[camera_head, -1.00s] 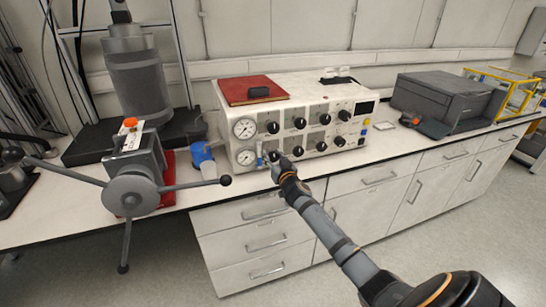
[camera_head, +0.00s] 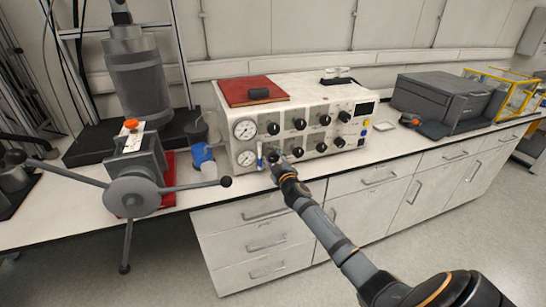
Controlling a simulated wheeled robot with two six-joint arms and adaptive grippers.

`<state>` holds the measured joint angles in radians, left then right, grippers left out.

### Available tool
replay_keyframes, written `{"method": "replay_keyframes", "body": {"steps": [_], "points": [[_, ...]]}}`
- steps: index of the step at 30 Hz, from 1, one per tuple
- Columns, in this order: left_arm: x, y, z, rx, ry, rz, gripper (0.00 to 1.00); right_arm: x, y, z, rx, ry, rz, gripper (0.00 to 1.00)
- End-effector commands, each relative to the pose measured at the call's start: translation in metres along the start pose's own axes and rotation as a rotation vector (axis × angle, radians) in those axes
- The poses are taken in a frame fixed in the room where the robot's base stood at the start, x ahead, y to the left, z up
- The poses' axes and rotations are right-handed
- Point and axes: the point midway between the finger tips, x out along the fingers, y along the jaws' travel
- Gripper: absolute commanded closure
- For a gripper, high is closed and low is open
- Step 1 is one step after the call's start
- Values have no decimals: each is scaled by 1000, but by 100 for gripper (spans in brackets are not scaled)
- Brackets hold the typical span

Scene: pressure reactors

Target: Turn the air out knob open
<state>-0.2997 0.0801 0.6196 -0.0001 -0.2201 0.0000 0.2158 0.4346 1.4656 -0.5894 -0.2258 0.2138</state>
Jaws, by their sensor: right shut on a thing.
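The white control box (camera_head: 300,92) stands on the bench, with two round gauges at the left of its front face and two rows of black knobs. My right gripper (camera_head: 271,156) is at the lower-left knob, just right of the lower gauge (camera_head: 246,158). It is shut on that knob, which it mostly hides. I cannot read the labels, so I cannot tell which knob is the air out knob. A small light-blue part (camera_head: 259,153) shows just left of the gripper. My left gripper is not in view.
A grey vise-like device (camera_head: 134,190) with long handle bars stands at left, one bar reaching near the box. A blue-and-grey container (camera_head: 201,152) stands between them. A dark grey case (camera_head: 444,97) is at right. Drawers lie below the bench edge.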

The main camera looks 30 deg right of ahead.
Motion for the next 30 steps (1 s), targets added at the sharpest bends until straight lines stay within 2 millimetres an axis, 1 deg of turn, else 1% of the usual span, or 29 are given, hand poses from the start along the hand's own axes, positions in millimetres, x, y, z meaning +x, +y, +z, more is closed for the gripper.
{"method": "replay_keyframes", "body": {"steps": [21, 30], "points": [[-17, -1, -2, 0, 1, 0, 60, 0, -1, 0, -680, 0, -1, 92], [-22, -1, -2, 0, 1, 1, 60, 0, -1, 0, -931, 2, -1, 92]]}}
